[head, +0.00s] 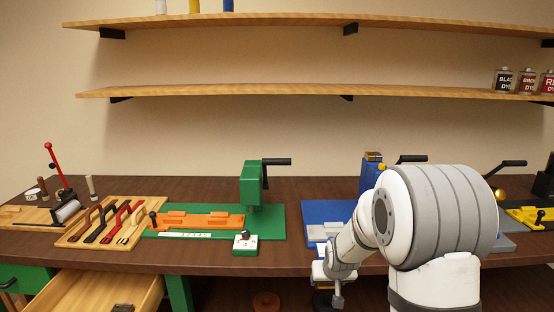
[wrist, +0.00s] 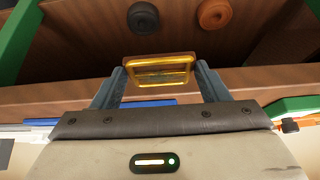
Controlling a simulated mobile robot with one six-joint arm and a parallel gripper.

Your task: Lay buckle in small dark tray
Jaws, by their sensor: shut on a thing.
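A gold, rectangular, frame-like buckle (wrist: 160,68) sits between the two fingers of my gripper (wrist: 161,86) in the wrist view. My gripper is shut on it. In the head view my gripper (head: 336,290) hangs in front of the bench's front edge, right of the middle, pointing down. The buckle cannot be made out there. I cannot pick out a small dark tray in either view; my arm covers part of the bench on the right.
The bench (head: 285,262) carries a green press (head: 254,185), a blue base (head: 322,212) behind my arm and a wooden tool rack (head: 75,237). An open drawer (head: 90,295) juts out at lower left. A dark disc (wrist: 143,18) and an orange disc (wrist: 215,14) lie below the bench.

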